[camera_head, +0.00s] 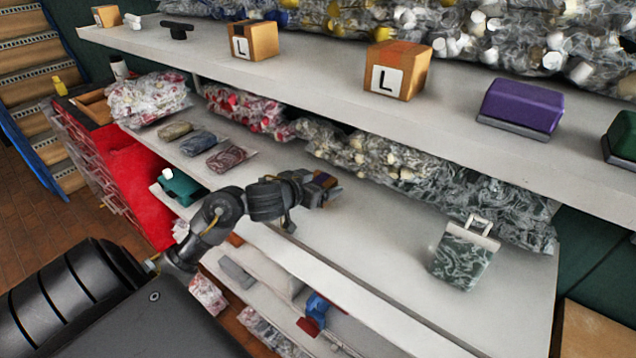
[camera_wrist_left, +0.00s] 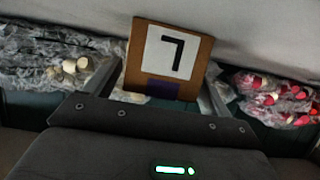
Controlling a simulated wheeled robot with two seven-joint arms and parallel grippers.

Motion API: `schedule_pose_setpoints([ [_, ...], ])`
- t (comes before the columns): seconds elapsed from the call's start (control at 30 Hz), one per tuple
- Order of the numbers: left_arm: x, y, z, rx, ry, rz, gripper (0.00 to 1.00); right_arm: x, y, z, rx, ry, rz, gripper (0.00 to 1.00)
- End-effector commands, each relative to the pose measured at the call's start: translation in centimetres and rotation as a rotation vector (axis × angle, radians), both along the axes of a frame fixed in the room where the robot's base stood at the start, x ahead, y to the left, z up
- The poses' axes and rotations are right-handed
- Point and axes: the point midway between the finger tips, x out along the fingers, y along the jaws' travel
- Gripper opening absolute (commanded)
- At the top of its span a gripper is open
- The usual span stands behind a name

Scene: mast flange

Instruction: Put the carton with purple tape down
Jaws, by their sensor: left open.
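The carton with purple tape (camera_wrist_left: 188,88) shows in the left wrist view as a brown box with a white label bearing a black mark and a purple strip low on its face. It stands between the fingers of my left gripper (camera_wrist_left: 160,98), which are apart, with a small gap at the left finger. In the head view the carton (camera_head: 324,181) is mostly hidden at the tip of my left gripper (camera_head: 318,190), over the middle shelf (camera_head: 370,215). I cannot tell whether its base rests on the shelf. My right gripper is not in view.
On the upper shelf (camera_head: 330,82) stand two L-labelled cartons (camera_head: 262,42) (camera_head: 408,72) and a purple case (camera_head: 522,105). Bagged goods (camera_head: 400,165) line the middle shelf's back. A dark patterned pack (camera_head: 462,258) lies to the right. The shelf between is clear.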

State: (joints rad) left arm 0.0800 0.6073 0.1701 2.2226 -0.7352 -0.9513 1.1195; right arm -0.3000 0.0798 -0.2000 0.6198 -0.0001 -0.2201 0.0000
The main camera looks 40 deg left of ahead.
Motion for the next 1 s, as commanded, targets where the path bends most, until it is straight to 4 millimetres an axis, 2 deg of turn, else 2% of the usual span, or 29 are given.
schedule_pose_setpoints([
  [0.17, -0.1, 0.0, 0.6, 0.002, 0.000, -0.001, 0.83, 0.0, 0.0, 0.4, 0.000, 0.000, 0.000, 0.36],
  [0.27, -1.4, 0.0, 1.0, 0.005, 0.001, -0.001, 0.83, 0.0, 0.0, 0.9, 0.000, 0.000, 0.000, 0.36],
  [0.63, -8.8, -0.3, 4.1, 0.006, 0.004, -0.005, 0.83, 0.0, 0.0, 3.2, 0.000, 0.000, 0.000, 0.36],
  [0.7, -9.4, -0.4, 4.6, -0.007, 0.006, -0.001, 0.83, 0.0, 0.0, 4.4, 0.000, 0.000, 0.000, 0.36],
  [0.8, -10.3, -0.4, 4.9, -0.006, 0.004, -0.002, 0.83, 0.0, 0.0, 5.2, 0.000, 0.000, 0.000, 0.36],
  [1.0, -11.1, -0.2, 5.0, -0.002, 0.000, 0.001, 0.83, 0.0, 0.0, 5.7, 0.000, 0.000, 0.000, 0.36],
])
